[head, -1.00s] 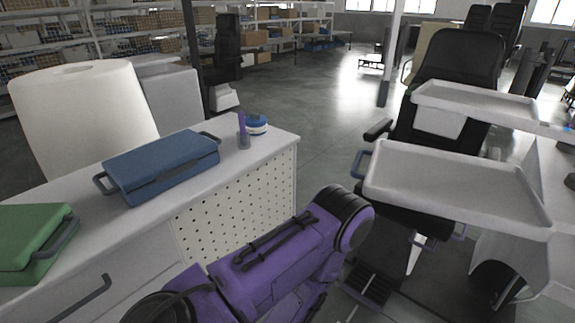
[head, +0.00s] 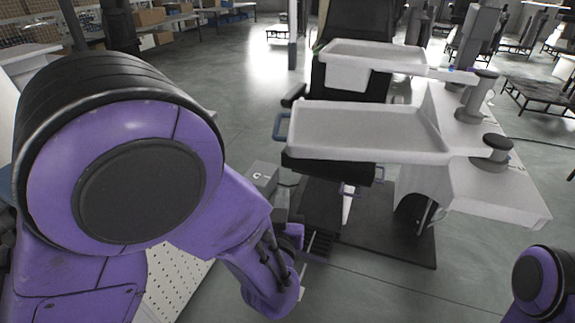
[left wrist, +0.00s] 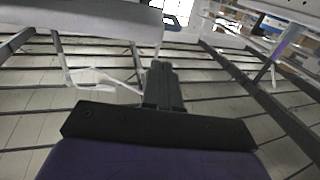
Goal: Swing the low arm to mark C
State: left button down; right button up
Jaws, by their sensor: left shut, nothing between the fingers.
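The low arm carries a white tray (head: 365,130) at its left end, with a blue handle (head: 281,127) on the tray's left side. It runs right to a short grey post (head: 491,158). A grey block marked C (head: 260,177) stands below and left of the tray. My left gripper (head: 283,214) is low near that block, mostly hidden behind my purple forearm. In the left wrist view its fingers (left wrist: 162,70) are shut and empty, and a pale panel (left wrist: 85,15) shows at the upper left. I see no contact with the handle. My right gripper is out of view.
A second, higher arm with a white tray (head: 370,54) extends from another grey post (head: 476,98). A black chair (head: 365,28) stands behind the trays. A white base unit (head: 485,190) is at the right. Open floor (head: 245,85) lies left of the chair.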

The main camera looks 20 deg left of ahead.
aim_at(289, 156)
pick_arm(q)
jog(key=p+x, duration=0.2)
jog(key=x, duration=1.1)
jog(key=shift+w, duration=0.3)
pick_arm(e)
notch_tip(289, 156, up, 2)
